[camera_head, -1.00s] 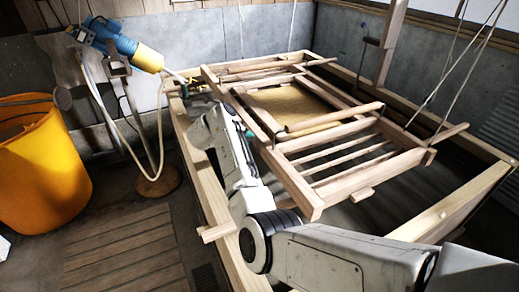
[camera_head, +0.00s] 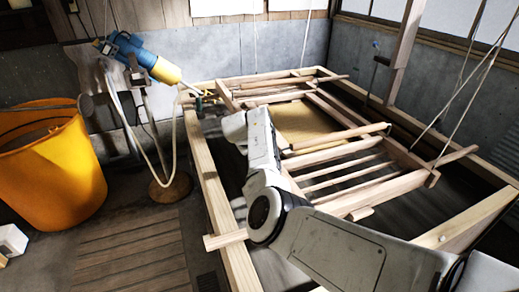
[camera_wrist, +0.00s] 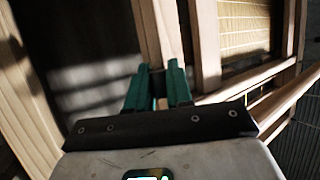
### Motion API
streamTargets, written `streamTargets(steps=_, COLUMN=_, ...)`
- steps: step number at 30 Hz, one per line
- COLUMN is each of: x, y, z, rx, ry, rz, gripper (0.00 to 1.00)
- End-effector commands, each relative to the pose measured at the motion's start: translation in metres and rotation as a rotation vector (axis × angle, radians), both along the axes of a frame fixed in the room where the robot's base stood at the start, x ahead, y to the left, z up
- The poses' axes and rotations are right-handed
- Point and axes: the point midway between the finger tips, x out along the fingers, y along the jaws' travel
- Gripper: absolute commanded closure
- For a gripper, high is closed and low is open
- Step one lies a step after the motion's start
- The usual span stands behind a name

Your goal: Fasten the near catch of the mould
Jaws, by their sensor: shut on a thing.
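The wooden mould hangs on cords over the vat; its right-hand slats and frame (camera_head: 372,195) show in the head view. A mat-coloured panel lies in its middle, with a round wooden bar (camera_head: 345,138) across it. Dark fittings show at the bar's end, too small to tell whether they are fastened. My gripper is hidden behind my arm in the head view. In the wrist view my gripper (camera_wrist: 158,85) has its green fingers shut on a pale wooden bar (camera_wrist: 157,30). The mould's panel (camera_wrist: 243,28) shows to the right of it.
The wooden vat (camera_head: 213,175) surrounds the mould, with a dark interior. An orange tub (camera_head: 50,175) and a blue and yellow machine with a hose (camera_head: 145,58) stand left. Wooden slats (camera_head: 130,255) cover the floor.

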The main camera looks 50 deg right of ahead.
Motion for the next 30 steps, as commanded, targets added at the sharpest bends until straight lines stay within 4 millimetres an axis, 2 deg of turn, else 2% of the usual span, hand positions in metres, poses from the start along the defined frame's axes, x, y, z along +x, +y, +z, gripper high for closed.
streamTargets(steps=5, x=-0.002, y=-0.002, z=-0.001, rx=-0.001, ry=0.004, rz=-0.002, gripper=1.0)
streamTargets(steps=6, x=-0.002, y=-0.002, z=-0.001, rx=-0.001, ry=0.004, rz=-0.002, gripper=0.79)
streamTargets(steps=13, x=-0.001, y=-0.001, z=-0.001, rx=0.0, ry=0.003, rz=-0.001, gripper=0.57)
streamTargets(steps=23, x=-0.001, y=0.002, z=0.002, rx=-0.001, ry=0.002, rz=0.0, gripper=0.57)
streamTargets(steps=30, x=-0.004, y=0.019, z=0.023, rx=-0.001, ry=0.001, rz=0.0, gripper=0.57)
